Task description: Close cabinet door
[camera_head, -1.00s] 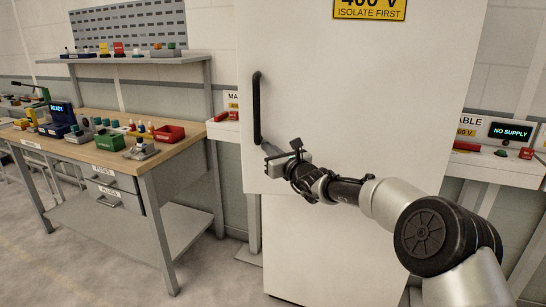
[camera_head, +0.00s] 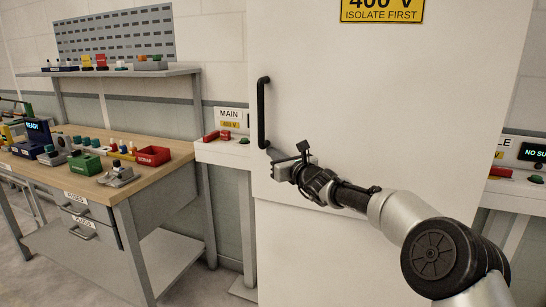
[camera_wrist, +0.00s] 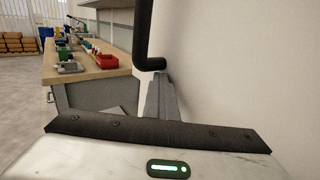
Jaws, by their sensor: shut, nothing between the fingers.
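The white cabinet door (camera_head: 385,100) fills the middle of the head view, with a yellow 400 V sign near its top. Its black vertical handle (camera_head: 263,112) is near the left edge and also shows in the wrist view (camera_wrist: 142,35). My gripper (camera_head: 269,152) is shut and empty, just below and slightly right of the handle's lower end, close to the door face. Contact with the door cannot be told. In the wrist view the fingers (camera_wrist: 163,97) point forward along the door. How far the door stands from its frame is unclear.
A workbench (camera_head: 150,178) with switches and a red bin (camera_head: 153,156) stands at left. The MAIN panel (camera_head: 225,152) is just left of the door. Another panel (camera_head: 520,190) is at right, behind my arm. Open floor shows at lower left.

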